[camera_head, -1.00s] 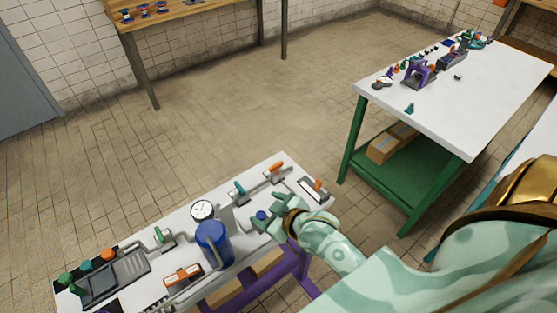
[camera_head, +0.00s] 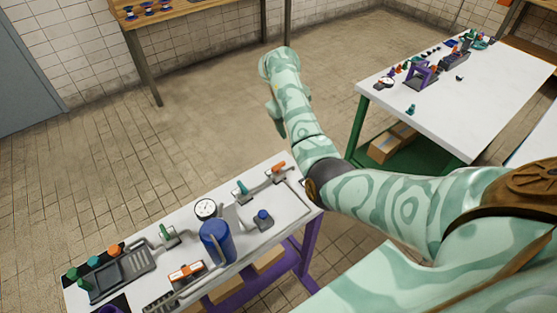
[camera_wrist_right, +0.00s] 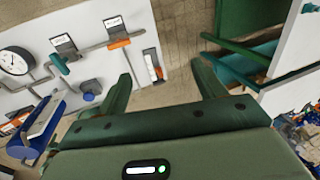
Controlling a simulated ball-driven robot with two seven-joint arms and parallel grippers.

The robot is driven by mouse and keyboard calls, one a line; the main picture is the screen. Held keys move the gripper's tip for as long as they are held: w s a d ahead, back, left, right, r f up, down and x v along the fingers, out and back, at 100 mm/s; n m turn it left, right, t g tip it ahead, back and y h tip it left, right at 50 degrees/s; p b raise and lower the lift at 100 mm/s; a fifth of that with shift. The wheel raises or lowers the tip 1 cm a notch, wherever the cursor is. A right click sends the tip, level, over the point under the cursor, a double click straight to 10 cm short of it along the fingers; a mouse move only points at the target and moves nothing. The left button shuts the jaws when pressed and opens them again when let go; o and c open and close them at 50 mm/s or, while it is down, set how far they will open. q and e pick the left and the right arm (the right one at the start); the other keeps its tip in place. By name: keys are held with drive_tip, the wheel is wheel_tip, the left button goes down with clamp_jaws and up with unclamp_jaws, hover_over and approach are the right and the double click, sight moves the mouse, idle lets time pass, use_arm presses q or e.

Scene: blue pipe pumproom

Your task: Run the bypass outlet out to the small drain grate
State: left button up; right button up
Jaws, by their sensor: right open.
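On the white bench, grey pipework carries a valve with a teal handle (camera_head: 242,188) and one with an orange handle (camera_head: 278,167). In the right wrist view the teal handle (camera_wrist_right: 61,63) and orange handle (camera_wrist_right: 119,43) lie left of the fingers. Which pipe end is the bypass outlet, I cannot tell. A dark-framed slot with a white middle (camera_wrist_right: 152,68) lies just beyond the left fingertip; whether it is the small drain grate is unclear. A dark ribbed tray (camera_head: 128,273) sits at the bench's left end. My right gripper (camera_wrist_right: 163,74) is open and empty, above the bench's right end.
A gauge (camera_head: 205,208), a blue cylinder (camera_head: 216,243) and a blue-knobbed block (camera_head: 263,219) stand on the bench. A white-topped green table (camera_head: 450,110) stands at right, with a cardboard box (camera_head: 385,148) on its shelf.

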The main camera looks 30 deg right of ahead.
sight(278, 165)
drive_tip(key=a+y, duration=0.3)
drive_tip(key=a, duration=0.2)
drive_tip(key=f+b, duration=0.2)
drive_tip(key=f, duration=0.3)
drive_tip(key=f+b, duration=0.3)
drive_tip(key=f, duration=0.2)
drive_tip(key=w+f+b, duration=0.1)
drive_tip(key=f+b, duration=0.1)
drive_tip(key=f, duration=0.3)
drive_tip(key=shift+d, duration=0.2)
drive_tip(key=shift+s, duration=0.1)
drive_tip(key=c, duration=1)
